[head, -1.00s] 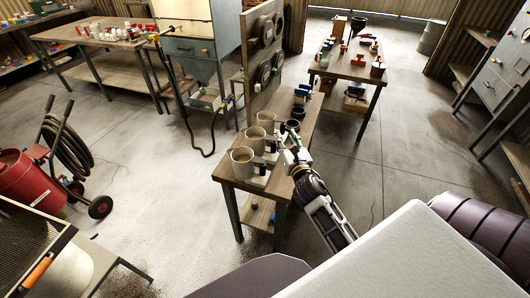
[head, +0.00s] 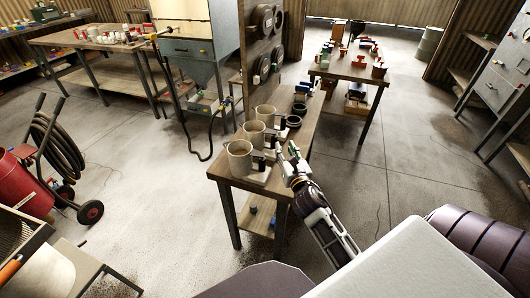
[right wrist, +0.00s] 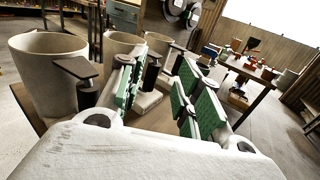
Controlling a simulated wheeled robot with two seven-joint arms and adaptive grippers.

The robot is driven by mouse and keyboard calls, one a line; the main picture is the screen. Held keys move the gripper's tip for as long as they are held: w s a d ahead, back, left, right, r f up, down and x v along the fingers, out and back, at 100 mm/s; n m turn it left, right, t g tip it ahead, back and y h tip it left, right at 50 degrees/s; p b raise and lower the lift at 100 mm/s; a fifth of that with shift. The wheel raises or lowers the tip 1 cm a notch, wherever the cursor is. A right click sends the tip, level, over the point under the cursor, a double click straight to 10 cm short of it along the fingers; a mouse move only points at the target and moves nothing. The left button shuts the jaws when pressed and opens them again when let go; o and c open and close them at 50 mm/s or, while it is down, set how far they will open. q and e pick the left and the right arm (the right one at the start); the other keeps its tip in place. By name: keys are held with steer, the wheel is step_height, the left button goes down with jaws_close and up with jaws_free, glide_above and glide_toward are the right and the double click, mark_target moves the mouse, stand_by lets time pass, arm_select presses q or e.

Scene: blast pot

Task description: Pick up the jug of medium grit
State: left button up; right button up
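Three grey jugs stand upright in a row on a narrow wooden bench: a near jug (head: 239,160), a middle jug (head: 253,134) and a far jug (head: 265,115). Each has a dark handle on its right side. I cannot read which one holds medium grit. My right gripper (head: 287,158) is just right of the near and middle jugs. In the right wrist view it (right wrist: 158,76) is open, its green-padded fingers apart, with a dark handle (right wrist: 151,73) showing in the gap beyond. The near jug (right wrist: 45,72) is left of the fingers. My left gripper is not in view.
The wooden bench (head: 228,174) also carries dark round cups (head: 293,122) behind the jugs. An upright panel (head: 262,65) stands along its far left side. A second table (head: 349,72) with small items is at the back. The floor right of the bench is clear.

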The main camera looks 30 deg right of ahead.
step_height(320, 180, down, 6)
steer(key=b, duration=0.5)
steer(key=shift+r, duration=0.1)
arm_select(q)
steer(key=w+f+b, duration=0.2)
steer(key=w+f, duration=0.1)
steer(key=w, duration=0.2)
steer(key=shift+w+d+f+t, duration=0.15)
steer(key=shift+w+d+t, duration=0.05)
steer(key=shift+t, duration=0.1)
arm_select(e)
steer(key=shift+f, duration=0.85)
steer(key=shift+w, duration=0.1)
steer(key=shift+x, duration=3.9)
steer(key=shift+w, duration=0.3)
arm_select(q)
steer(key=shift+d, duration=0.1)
arm_select(e)
steer(key=shift+d, duration=0.1)
steer(key=shift+w, duration=0.15)
